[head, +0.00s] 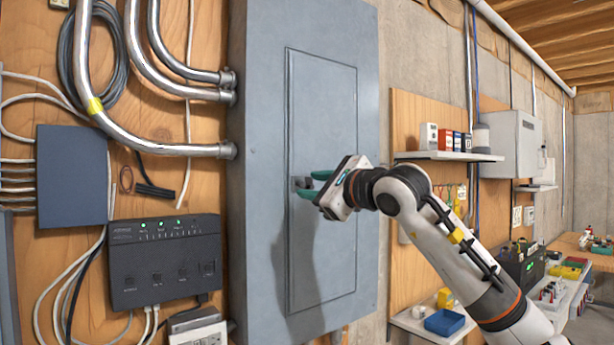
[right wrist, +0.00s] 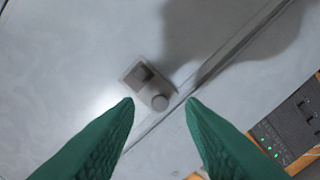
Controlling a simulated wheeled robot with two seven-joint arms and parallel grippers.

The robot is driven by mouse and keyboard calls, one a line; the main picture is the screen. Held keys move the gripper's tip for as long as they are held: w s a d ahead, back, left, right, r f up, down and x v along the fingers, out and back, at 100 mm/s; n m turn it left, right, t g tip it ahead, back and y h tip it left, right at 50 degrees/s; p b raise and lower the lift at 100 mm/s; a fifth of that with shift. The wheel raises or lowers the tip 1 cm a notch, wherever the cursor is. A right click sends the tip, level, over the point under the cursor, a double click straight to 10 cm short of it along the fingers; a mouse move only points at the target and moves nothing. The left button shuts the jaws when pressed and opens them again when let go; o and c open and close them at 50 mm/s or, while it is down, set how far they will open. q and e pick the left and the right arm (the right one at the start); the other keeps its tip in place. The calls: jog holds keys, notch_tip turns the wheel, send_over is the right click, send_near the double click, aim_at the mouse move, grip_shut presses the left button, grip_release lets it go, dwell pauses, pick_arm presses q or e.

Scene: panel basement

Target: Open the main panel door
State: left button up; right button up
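The main panel door (head: 322,130) is a tall grey door set in the front of a grey metal panel box (head: 262,120). The door looks shut in its frame. Its small latch (head: 301,183) is on the left edge at mid height; it also shows in the right wrist view (right wrist: 148,86), with a raised tab and a round knob. My right gripper (head: 310,185) is at the latch, its green fingers pointing at the door. In the right wrist view the fingertips (right wrist: 161,101) are spread apart with nothing between them, one on each side of the knob. My left gripper is out of view.
Metal conduits (head: 165,148) enter the box's left side. A black network unit (head: 165,262) and a dark grey box (head: 72,175) are on the wooden wall at left. A shelf (head: 448,156) with small boxes is to the right, behind my right arm.

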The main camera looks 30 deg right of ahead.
jog(key=shift+w+a+p, duration=0.15)
jog(key=shift+w+p, duration=0.15)
jog(key=shift+w, duration=1)
grip_shut()
